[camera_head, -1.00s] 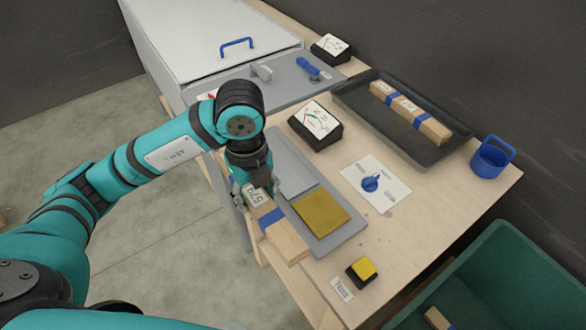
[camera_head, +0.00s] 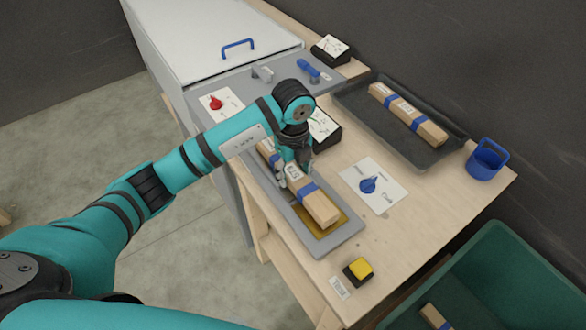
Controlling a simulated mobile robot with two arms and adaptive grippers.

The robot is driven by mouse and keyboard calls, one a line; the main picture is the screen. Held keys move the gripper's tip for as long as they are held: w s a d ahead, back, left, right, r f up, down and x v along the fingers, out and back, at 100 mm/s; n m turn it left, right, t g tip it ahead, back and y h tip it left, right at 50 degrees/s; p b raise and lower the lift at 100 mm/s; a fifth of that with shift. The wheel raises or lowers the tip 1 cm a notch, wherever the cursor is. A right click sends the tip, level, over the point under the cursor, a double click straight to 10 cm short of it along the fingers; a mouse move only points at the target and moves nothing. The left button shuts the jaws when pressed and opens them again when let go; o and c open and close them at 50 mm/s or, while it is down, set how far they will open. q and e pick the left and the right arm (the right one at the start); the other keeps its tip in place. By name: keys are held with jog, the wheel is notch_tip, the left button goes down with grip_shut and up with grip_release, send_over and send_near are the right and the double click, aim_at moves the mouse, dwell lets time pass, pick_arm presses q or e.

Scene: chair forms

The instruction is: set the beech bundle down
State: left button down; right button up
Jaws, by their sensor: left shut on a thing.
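My left gripper (camera_head: 289,178) is shut on a wooden bundle (camera_head: 320,209) with blue bands and a white label. The gripper grips it near its middle from above and hides part of it. The bundle lies lengthwise over a grey plate (camera_head: 346,234) with a yellow-brown pad (camera_head: 338,226), covering most of the pad. I cannot tell whether it touches the plate or hangs just above it. My right gripper is not in view.
A dark tray (camera_head: 358,88) at the back right holds another banded bundle (camera_head: 408,113). A blue cup (camera_head: 487,160), a blue knob (camera_head: 368,184), a yellow button (camera_head: 358,270) and a dial box (camera_head: 325,128) stand around. A green bin (camera_head: 500,262) is at the lower right.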

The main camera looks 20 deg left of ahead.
aim_at(293, 171)
pick_arm(q)
jog(key=shift+f, duration=0.1)
jog(key=c, duration=0.7)
grip_release()
notch_tip(293, 171, up, 12)
jog(key=shift+r+b, duration=0.2)
jog(key=shift+b, duration=0.4)
